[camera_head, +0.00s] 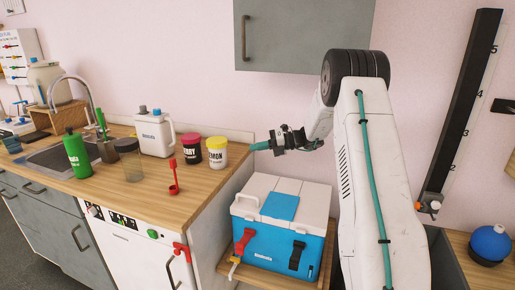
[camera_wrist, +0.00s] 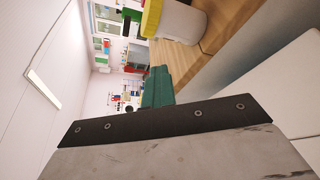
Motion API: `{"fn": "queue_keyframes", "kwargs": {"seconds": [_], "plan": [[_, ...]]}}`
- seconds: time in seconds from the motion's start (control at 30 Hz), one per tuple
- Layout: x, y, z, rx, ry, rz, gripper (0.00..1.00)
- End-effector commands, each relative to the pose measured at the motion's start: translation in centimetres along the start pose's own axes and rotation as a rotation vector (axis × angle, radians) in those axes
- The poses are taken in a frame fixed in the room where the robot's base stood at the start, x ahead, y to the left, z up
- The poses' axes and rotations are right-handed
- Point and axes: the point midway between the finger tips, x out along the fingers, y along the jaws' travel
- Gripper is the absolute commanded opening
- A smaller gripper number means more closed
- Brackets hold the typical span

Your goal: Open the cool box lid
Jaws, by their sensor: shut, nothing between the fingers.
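The cool box (camera_head: 270,246) has a blue body and a white lid (camera_head: 310,201) with a blue panel on top. The lid lies closed on the body. A red latch (camera_head: 244,241) is at the front left and a black latch (camera_head: 297,256) at the front right. My gripper (camera_head: 260,146) is shut and empty, above and behind the lid, apart from it, pointing left toward the counter's end. Its teal fingertips also show in the wrist view (camera_wrist: 157,88). A pale surface at the right of the wrist view looks like the lid (camera_wrist: 285,105).
The box stands on a low wooden shelf beside the counter (camera_head: 150,190). A yellow-lidded jar (camera_head: 217,158) and a dark red jar (camera_head: 191,150) stand near the counter's right end. A grey wall cabinet (camera_head: 300,35) hangs above. My arm fills the space right of the box.

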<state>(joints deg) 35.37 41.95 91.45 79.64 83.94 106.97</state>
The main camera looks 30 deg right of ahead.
Motion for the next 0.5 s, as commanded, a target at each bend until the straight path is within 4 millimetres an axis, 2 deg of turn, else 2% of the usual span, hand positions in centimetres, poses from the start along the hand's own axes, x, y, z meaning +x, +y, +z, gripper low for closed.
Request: {"fn": "queue_keyframes", "kwargs": {"seconds": [0.17,0.2,0.3,0.5], "plan": [[0.00,0.00,0.00,0.000,0.000,0.000,0.01],[0.00,0.00,0.00,0.000,0.000,0.000,0.12],[0.00,0.00,0.00,0.000,0.000,0.000,0.34],[-0.01,0.00,0.00,0.000,0.000,0.000,0.34]]}}
